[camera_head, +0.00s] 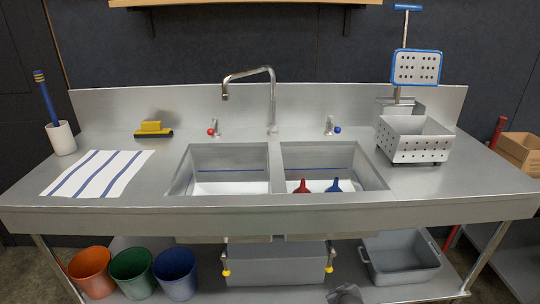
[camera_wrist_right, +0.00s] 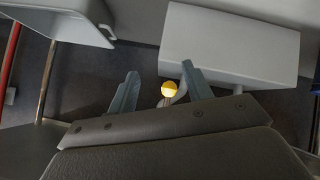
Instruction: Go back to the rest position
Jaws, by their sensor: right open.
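My right gripper (camera_wrist_right: 160,70) is open, with its two grey fingers spread apart in the right wrist view. A yellow knob (camera_wrist_right: 169,89) on a pale pipe shows in the gap between them; I cannot tell how far beyond the fingers it lies. In the head view, a dark grey shape (camera_head: 345,293), which looks like part of my right arm or gripper, is at the bottom edge, just below the right yellow knob (camera_head: 329,269). My left gripper is in neither view.
The steel sink counter (camera_head: 420,180) spans the view above the lower shelf. Under it are a grey box (camera_head: 275,268), a second yellow knob (camera_head: 226,272), a grey tub (camera_head: 400,262) and orange, green and blue buckets (camera_head: 132,270). Red and blue funnels (camera_head: 334,186) stand in the right basin.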

